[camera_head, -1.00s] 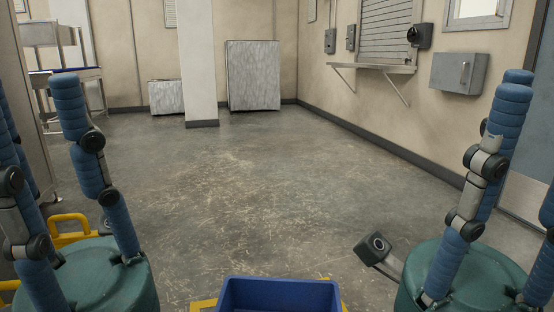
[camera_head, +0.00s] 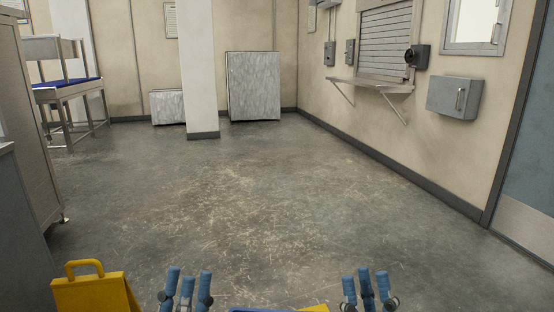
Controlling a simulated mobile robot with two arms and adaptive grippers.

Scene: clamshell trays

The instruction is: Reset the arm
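My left gripper (camera_head: 187,274) shows at the bottom edge, left of centre, with only its blue fingers in the picture. My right gripper (camera_head: 366,276) shows at the bottom edge, right of centre, in the same way. The fingers of both point up, stand apart at the tips and hold nothing that I can see. Both grippers look open. The palms and most of both arms are out of the frame. A thin strip of a blue bin (camera_head: 262,310) shows between the grippers.
A yellow floor sign (camera_head: 95,293) stands at the bottom left. A grey cabinet (camera_head: 35,135) runs along the left side, with a metal table (camera_head: 68,90) behind it. The concrete floor (camera_head: 260,190) ahead is clear. A grey wall box (camera_head: 454,98) hangs on the right.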

